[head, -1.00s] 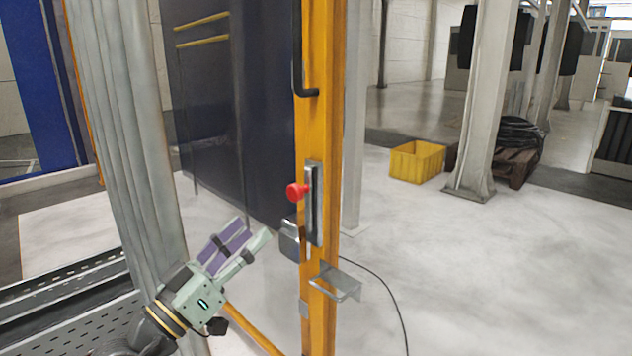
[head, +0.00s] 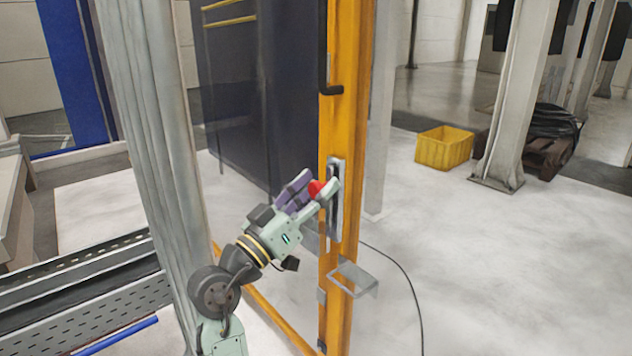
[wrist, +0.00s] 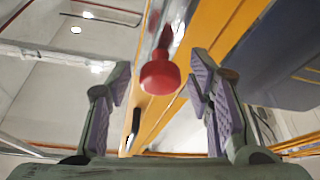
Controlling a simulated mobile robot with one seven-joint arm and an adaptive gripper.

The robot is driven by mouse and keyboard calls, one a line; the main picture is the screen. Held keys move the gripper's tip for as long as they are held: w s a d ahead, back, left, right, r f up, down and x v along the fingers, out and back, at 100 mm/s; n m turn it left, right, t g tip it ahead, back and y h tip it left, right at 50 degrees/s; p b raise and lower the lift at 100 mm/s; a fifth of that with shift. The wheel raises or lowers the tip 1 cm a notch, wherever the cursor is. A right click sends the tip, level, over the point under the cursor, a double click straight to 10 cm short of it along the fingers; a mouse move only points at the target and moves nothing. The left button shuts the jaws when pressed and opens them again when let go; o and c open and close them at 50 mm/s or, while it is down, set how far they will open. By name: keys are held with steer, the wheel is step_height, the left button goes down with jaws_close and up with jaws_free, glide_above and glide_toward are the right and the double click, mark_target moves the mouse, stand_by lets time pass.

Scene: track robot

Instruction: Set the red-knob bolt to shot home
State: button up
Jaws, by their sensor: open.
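The red knob (head: 316,189) of the bolt shows in the head view, partly hidden by my gripper's fingers. It stands out from a grey metal bolt plate (head: 336,225) on the yellow post (head: 350,130). My gripper (head: 313,195) is open, with its fingers on either side of the knob. In the wrist view the red knob (wrist: 160,76) sits between the two purple-padded fingers of my gripper (wrist: 163,85), with a gap on both sides. I cannot tell how far the bolt is slid.
A black handle (head: 328,85) is on the post above the bolt. A clear bracket (head: 353,278) juts out below it. A grey column (head: 150,130) stands left of my arm.

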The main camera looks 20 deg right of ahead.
steer(key=shift+d+r, duration=0.1)
steer(key=shift+d, duration=0.05)
jaws_close()
stand_by(0.6)
